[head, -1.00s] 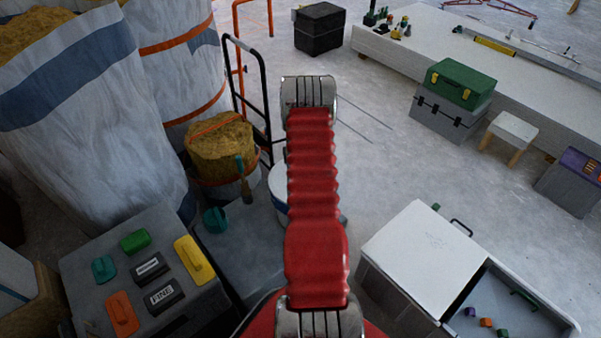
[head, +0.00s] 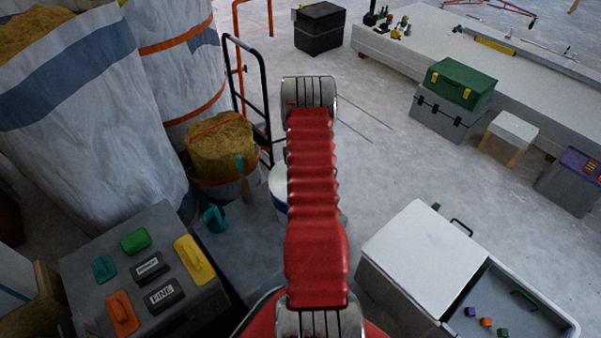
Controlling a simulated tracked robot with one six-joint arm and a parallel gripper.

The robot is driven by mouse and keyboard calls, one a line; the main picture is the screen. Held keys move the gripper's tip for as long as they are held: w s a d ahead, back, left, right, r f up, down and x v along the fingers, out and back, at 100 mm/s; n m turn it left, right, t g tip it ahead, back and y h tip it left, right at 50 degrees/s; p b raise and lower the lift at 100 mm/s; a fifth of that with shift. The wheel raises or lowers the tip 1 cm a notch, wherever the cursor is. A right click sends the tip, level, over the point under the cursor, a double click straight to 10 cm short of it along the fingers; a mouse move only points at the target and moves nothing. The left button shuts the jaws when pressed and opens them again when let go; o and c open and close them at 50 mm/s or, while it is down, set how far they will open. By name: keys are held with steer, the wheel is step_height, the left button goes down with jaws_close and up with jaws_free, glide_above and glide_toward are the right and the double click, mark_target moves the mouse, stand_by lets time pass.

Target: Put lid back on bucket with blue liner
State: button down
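My arm, in its red ribbed sleeve, runs up the middle of the head view. My gripper is not in view, so I cannot see what it holds. A white bucket (head: 278,181) with a blue band stands left of the arm, largely hidden behind the sleeve. Its top looks white; I cannot tell whether that is a lid. A second bucket (head: 226,188), greyish white, stands to its left, heaped with a brown-yellow load (head: 222,149). I cannot make out a blue liner for certain on either bucket. No loose lid can be identified.
Large white sacks (head: 88,110) fill the left. A grey case with coloured blocks (head: 165,275) stands at the lower left, near a teal scoop (head: 214,218). A white-lidded box (head: 418,250) stands at the lower right. A long bench (head: 520,85) is behind. Open floor lies between.

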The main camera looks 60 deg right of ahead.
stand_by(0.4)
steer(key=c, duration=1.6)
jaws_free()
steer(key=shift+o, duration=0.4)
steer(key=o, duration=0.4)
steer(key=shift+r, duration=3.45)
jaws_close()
